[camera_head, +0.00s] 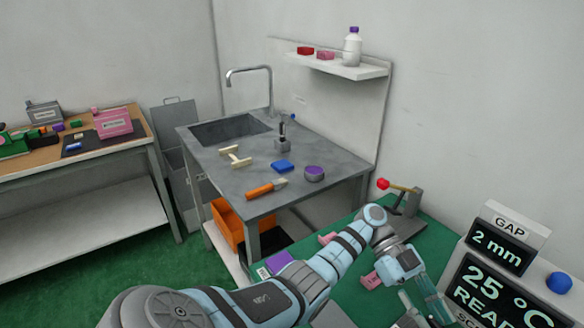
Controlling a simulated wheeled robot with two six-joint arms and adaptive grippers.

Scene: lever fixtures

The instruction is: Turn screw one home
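No screw that I can make out as screw one shows in this view. My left arm comes in from the lower left and reaches across the green bench top (345,290). My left gripper (425,314) is at the bottom edge, partly cut off, so its opening and anything between its fingers are unclear. A display (510,285) at the lower right reads "25 °C" and "READ…", and its upper panel (497,240) reads "GAP 2 mm". My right gripper is not in view.
A lever fixture with a red knob (383,184) stands behind my wrist. Pink blocks (370,280) and a purple box (278,263) lie near my arm. A blue button (558,283) is at the right. A grey sink table (230,180) stands beyond.

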